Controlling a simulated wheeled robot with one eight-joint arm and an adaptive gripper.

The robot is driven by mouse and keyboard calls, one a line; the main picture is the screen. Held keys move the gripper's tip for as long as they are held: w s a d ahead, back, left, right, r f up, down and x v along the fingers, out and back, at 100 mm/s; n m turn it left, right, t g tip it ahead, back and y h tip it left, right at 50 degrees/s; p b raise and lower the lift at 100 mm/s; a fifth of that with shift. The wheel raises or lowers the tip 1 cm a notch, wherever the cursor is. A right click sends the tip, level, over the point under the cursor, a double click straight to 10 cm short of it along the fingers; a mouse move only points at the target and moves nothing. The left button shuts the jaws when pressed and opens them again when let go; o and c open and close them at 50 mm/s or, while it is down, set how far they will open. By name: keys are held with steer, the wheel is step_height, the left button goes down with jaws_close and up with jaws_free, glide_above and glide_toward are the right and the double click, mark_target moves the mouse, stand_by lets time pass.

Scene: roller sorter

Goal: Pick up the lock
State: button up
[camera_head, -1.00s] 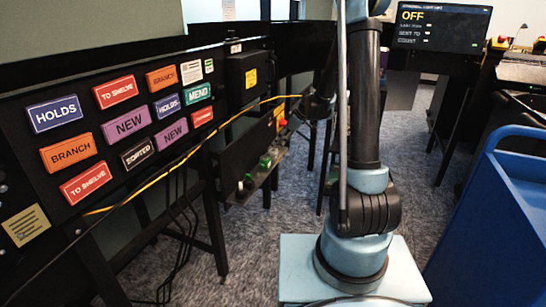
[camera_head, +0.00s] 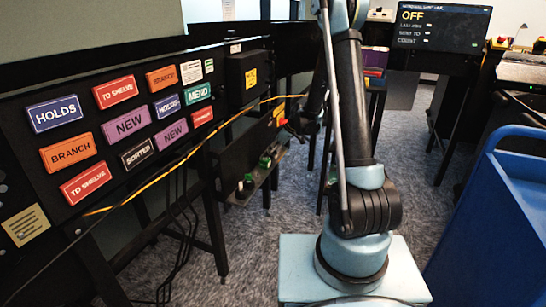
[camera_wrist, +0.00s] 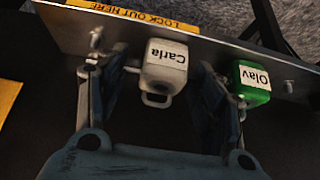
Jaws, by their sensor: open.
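In the wrist view a white lock labelled "Carla" (camera_wrist: 166,66) hangs at a metal strip (camera_wrist: 215,45). A green lock labelled "Olav" (camera_wrist: 249,84) hangs to its right. My gripper (camera_wrist: 152,78) is open, with one finger to the left of the white lock and the other between the two locks. I see a gap on each side of the white lock; whether a finger touches the green one I cannot tell. In the head view my gripper (camera_head: 299,124) is small and dark, by the rack's far end. A green lock (camera_head: 265,161) shows on the low rack.
A yellow "LOCK OUT HERE" label (camera_wrist: 133,14) runs along the strip. In the head view a yellow cable (camera_head: 180,160) crosses the sign panel (camera_head: 70,185). A blue cart (camera_head: 490,220) stands at the right. Carpeted floor lies open between.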

steer(key=shift+c, duration=0.6)
steer(key=c, duration=1.1)
steer(key=shift+r, duration=0.1)
